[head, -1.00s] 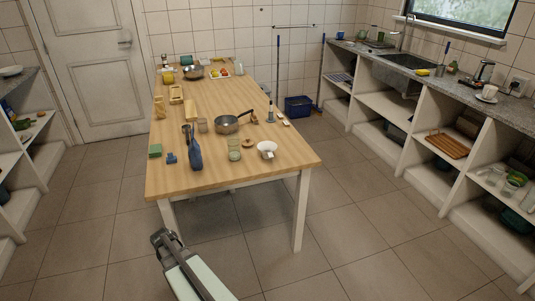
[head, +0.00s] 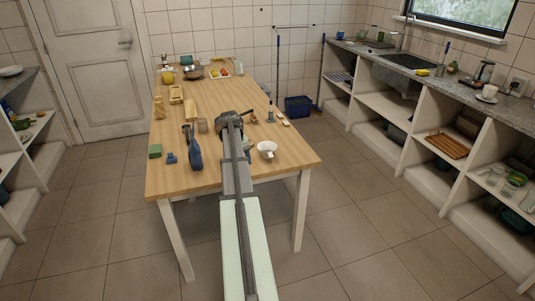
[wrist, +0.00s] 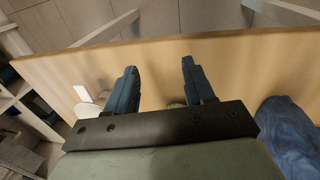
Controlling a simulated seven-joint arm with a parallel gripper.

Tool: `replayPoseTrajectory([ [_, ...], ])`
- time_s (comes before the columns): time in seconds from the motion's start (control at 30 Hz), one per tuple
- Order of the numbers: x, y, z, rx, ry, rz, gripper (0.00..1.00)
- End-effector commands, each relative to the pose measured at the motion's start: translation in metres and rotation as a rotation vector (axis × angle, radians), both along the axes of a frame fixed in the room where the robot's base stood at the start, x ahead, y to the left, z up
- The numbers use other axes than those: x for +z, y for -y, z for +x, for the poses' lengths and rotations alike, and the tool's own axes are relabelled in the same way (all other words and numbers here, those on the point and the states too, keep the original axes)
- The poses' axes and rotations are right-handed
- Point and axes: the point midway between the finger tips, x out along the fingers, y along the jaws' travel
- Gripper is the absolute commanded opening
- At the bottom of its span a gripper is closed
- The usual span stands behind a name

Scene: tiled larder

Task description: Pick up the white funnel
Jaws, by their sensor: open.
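The white funnel (head: 267,149) lies near the front right of the wooden table in the head view. In the wrist view it shows as a white round shape with a pale spout (wrist: 86,108) at the left, partly hidden by the gripper mount. My gripper (head: 231,120) is over the table, to the left of the funnel and a little farther back in the head view. In the wrist view my gripper (wrist: 158,66) has its two blue fingers apart, with nothing between their tips. The funnel is outside the fingers.
A dark blue object (head: 195,152) stands left of my gripper; a large blue shape (wrist: 290,135) is at the right in the wrist view. The table's (head: 300,160) front right corner is clear.

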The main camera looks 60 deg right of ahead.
Motion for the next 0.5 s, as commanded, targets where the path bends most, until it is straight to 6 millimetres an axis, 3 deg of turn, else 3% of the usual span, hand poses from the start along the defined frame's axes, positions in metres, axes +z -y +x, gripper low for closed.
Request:
replayPoseTrajectory([
  [0.03, 0.014, 0.030, -0.007, -0.026, 0.017, 0.014, 0.53],
  [0.2, 0.053, 0.089, -0.039, -0.077, 0.072, 0.075, 0.53],
  [0.33, 0.075, 0.118, -0.059, -0.099, 0.102, 0.104, 0.53],
  [0.5, 0.087, 0.133, -0.072, -0.110, 0.123, 0.121, 0.53],
])
